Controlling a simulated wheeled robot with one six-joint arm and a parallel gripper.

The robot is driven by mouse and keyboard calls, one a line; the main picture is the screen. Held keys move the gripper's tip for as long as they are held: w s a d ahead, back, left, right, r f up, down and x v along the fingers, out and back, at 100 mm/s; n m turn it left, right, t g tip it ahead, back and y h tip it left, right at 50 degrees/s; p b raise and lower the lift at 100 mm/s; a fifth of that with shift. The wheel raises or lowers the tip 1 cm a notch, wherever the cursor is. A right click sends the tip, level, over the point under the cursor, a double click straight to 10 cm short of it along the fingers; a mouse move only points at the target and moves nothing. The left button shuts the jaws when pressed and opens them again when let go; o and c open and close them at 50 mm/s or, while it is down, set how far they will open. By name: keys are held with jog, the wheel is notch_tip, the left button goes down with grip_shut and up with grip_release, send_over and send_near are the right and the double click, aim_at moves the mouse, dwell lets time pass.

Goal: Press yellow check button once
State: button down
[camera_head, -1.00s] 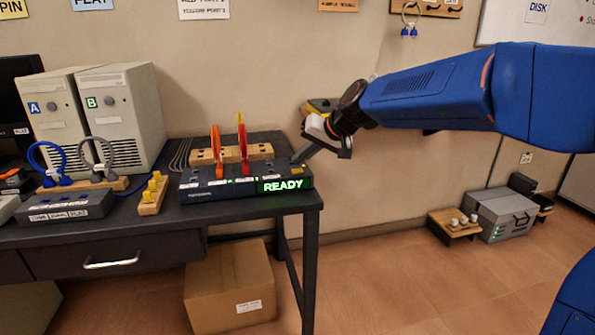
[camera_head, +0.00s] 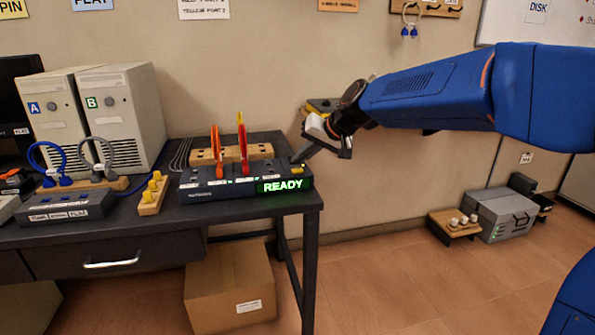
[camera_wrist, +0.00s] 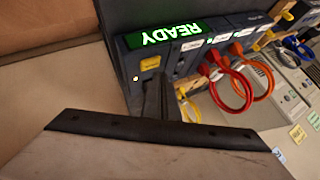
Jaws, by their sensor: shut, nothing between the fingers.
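The yellow check button (camera_wrist: 150,63) sits on the dark end of the console, beside the lit green READY display (camera_wrist: 165,35) in the wrist view. In the head view the button (camera_head: 297,169) is a small yellow patch just below my fingertips, above the right end of the READY display (camera_head: 283,185). My gripper (camera_head: 296,160) is shut and empty, pointing down and left at the console's right end. In the wrist view my gripper's fingertips (camera_wrist: 157,80) are right by the button's edge; whether they touch it I cannot tell.
Red (camera_head: 243,150) and orange (camera_head: 217,152) cable loops stand up from the console, left of my gripper. The console rests on a dark table (camera_head: 250,208). A wooden block with yellow pegs (camera_head: 153,205) lies to the left.

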aim_at(302, 173)
jog(key=shift+f, duration=0.15)
dwell(0.4)
jog(key=shift+f, duration=0.3)
jog(key=shift+f, duration=0.4)
dwell(1.0)
jog(key=shift+r, duration=0.85)
jog(key=shift+r, duration=2.5)
jog(key=shift+d, duration=0.1)
